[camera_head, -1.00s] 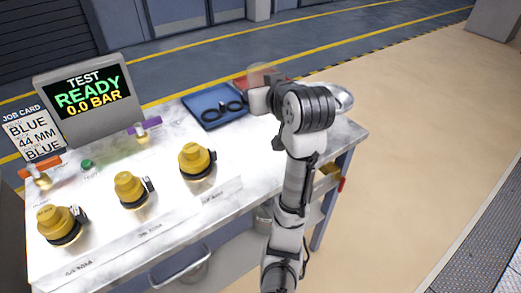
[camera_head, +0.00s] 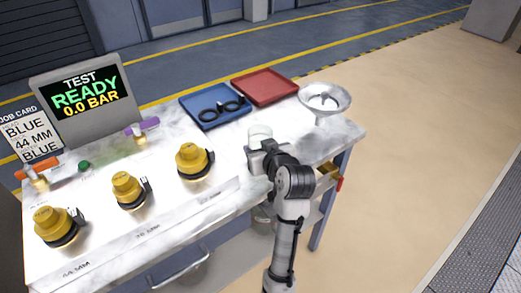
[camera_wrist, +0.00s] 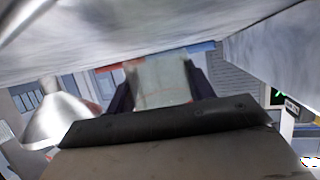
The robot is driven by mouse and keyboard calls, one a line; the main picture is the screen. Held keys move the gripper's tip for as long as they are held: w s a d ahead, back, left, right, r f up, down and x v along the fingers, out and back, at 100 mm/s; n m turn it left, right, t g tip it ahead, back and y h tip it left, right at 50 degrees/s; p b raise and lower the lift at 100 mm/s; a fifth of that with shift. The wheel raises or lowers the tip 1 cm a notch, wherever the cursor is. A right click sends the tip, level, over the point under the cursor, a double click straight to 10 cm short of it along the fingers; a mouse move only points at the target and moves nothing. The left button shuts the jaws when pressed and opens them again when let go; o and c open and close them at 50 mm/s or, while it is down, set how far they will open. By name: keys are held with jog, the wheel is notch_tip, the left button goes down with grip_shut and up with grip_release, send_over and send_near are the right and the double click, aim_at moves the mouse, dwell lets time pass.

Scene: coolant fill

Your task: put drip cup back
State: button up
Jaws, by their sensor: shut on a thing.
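The drip cup (camera_head: 259,133) is a clear, see-through cup on the right part of the bench (camera_head: 225,170). My gripper (camera_head: 262,146) is shut on it, from the near side. In the wrist view the cup (camera_wrist: 160,82) sits between my two dark fingers (camera_wrist: 162,92). The cup looks upright in the head view. I cannot tell whether its base touches the bench top or is slightly above it.
A blue tray (camera_head: 196,117) with black rings and a red tray (camera_head: 265,86) lie behind the cup. A metal funnel (camera_head: 325,98) stands at the back right. Several yellow-capped necks, one of them (camera_head: 192,159), stand to the left. The bench between is clear.

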jog(key=shift+f, duration=0.45)
jog(key=shift+f, duration=0.1)
jog(key=o, duration=1)
jog(key=shift+r, duration=0.2)
jog(key=p+v, duration=0.2)
jog(key=v, duration=0.7)
jog(key=shift+s+r, duration=0.15)
jog(key=shift+r, duration=0.15)
jog(key=p+v, duration=0.1)
jog(key=p, duration=0.5)
jog(key=shift+s+d+r, duration=0.15)
jog(key=shift+s, duration=0.1)
jog(key=shift+s+d+p, duration=0.15)
jog(key=shift+s+p, duration=0.3)
jog(key=shift+p, duration=0.6)
